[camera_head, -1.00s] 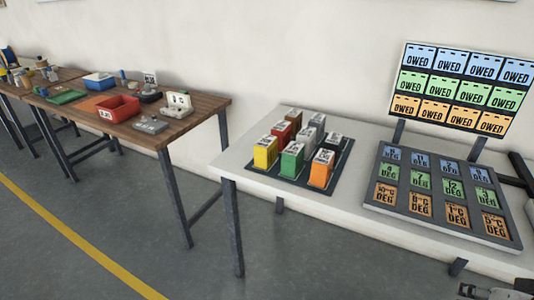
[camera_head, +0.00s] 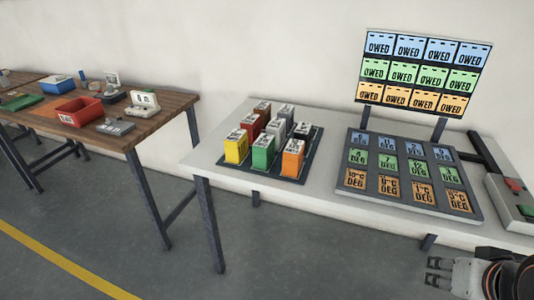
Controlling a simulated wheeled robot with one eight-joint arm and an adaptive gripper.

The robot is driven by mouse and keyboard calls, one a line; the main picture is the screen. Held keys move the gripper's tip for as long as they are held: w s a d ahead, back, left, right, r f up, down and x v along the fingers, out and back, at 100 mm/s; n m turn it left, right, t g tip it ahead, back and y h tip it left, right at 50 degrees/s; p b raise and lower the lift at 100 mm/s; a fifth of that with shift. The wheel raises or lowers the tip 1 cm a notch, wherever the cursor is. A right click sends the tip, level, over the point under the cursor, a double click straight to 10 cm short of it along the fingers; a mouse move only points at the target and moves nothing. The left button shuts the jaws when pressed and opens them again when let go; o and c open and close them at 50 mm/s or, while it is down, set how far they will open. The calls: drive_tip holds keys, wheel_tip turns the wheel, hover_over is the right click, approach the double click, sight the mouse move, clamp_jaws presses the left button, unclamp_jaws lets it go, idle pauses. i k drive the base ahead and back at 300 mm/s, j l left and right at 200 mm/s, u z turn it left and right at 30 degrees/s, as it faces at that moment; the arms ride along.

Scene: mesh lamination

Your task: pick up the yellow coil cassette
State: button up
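The yellow coil cassette (camera_head: 236,149) is a yellow box with a pale top. It stands upright at the front left of a group of cassettes on a dark mat (camera_head: 262,177), on the white table (camera_head: 205,148). My gripper (camera_head: 430,271) is at the bottom right, in front of the table's front edge and far from the cassette. Its two dark fingers point left and stand apart, with nothing visible between them.
A green (camera_head: 263,153) and an orange cassette (camera_head: 292,159) stand right of the yellow one; red, white and grey ones stand behind. A slotted tray (camera_head: 353,202) and an upright sign board (camera_head: 424,72) are to the right. A wooden table (camera_head: 150,124) is at left.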

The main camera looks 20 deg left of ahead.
sight(236, 144)
drive_tip(key=u, duration=1.25)
drive_tip(key=i+j, duration=0.15)
drive_tip(key=j, duration=0.25)
drive_tip(key=i+j, duration=0.15)
drive_tip(key=j, duration=0.2)
drive_tip(key=i+j+z, duration=0.1)
drive_tip(key=j, duration=0.3)
drive_tip(key=i+j, duration=0.25)
drive_tip(key=j, duration=0.1)
